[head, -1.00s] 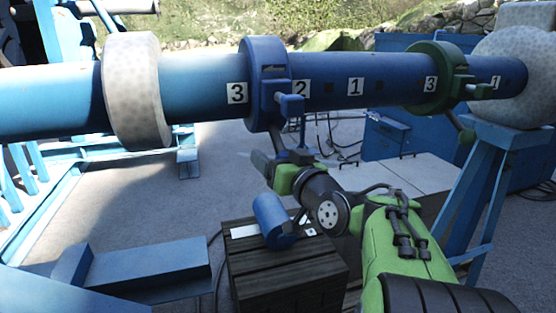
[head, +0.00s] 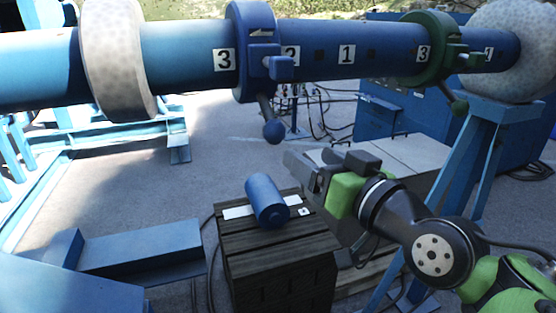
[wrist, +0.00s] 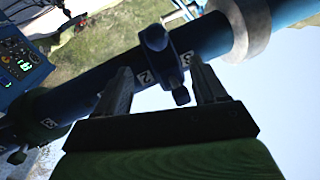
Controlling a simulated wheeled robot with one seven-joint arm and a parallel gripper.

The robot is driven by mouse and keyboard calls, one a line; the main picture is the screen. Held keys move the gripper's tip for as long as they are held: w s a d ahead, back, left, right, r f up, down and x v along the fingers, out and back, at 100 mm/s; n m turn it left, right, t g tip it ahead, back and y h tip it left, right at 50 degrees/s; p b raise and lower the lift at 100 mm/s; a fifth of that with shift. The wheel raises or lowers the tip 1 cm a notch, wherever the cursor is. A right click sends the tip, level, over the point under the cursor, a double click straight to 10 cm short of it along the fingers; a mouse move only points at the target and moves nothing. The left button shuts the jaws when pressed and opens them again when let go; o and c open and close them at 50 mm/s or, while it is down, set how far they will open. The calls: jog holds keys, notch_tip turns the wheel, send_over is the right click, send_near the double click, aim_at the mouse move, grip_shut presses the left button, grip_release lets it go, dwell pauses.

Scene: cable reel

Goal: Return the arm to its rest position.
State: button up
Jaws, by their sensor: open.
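My gripper (head: 302,168) is open and empty in the head view, below the blue shaft and up and to the right of the dark crate. In the wrist view my gripper (wrist: 166,83) has its two fingers spread apart, with the shaft beyond them. A blue clamp ring (head: 253,50) sits around the blue shaft (head: 185,55) between the labels 3 and 2. Its lever with a round knob (head: 274,132) hangs down, apart from my gripper. The blue ring also shows in the wrist view (wrist: 155,40).
A green clamp ring (head: 430,48) sits further right on the shaft. A blue cylinder (head: 266,200) lies on the dark slatted crate (head: 275,245). A speckled grey disc (head: 118,60) and a blue stand (head: 480,155) flank the shaft. Open ground (head: 130,200) lies left.

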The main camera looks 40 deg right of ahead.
dwell(0.4)
jog(key=w+a+f+n+g+y, duration=0.3)
jog(key=a+f+g, duration=0.4)
jog(key=a+f, duration=0.55)
jog(key=s+a+f+g+h, duration=0.1)
jog(key=s+a+f+g, duration=0.1)
jog(key=s+f+g, duration=0.3)
jog(key=s+f, duration=0.4)
jog(key=s, duration=0.1)
jog(key=shift+s+a+f, duration=0.25)
jog(key=shift+s+a, duration=0.15)
jog(key=shift+c, duration=0.5)
